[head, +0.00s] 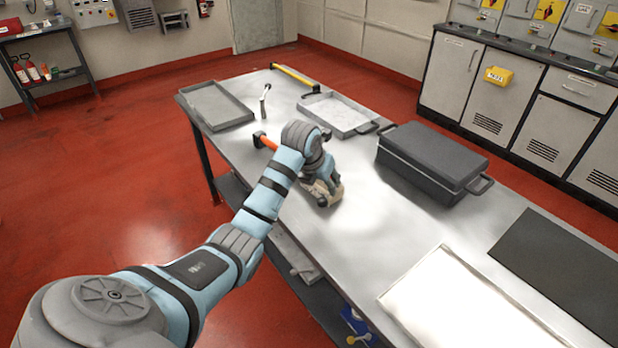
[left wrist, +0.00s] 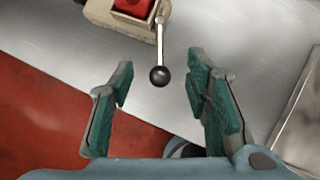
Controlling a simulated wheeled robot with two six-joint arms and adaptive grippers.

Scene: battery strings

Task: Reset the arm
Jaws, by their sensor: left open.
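My left arm reaches over the steel table (head: 357,215) in the head view, and its gripper (head: 324,172) is close above a beige device (head: 329,196). In the left wrist view the left gripper (left wrist: 157,92) is open, its two teal-padded fingers apart. A metal lever with a black ball knob (left wrist: 159,76) shows between the fingers and does not touch either one. The lever joins the beige device (left wrist: 110,14), which has a red part (left wrist: 133,7) on top. In the head view the arm and gripper hide much of the device. My right gripper is not in view.
A dark lidded case (head: 433,157) stands right of the arm. An orange-handled tool (head: 266,141) lies near the table's left edge. Grey trays (head: 215,106) (head: 341,113) lie at the far end. A pale panel (head: 455,305) and dark mat (head: 560,268) lie at the near right.

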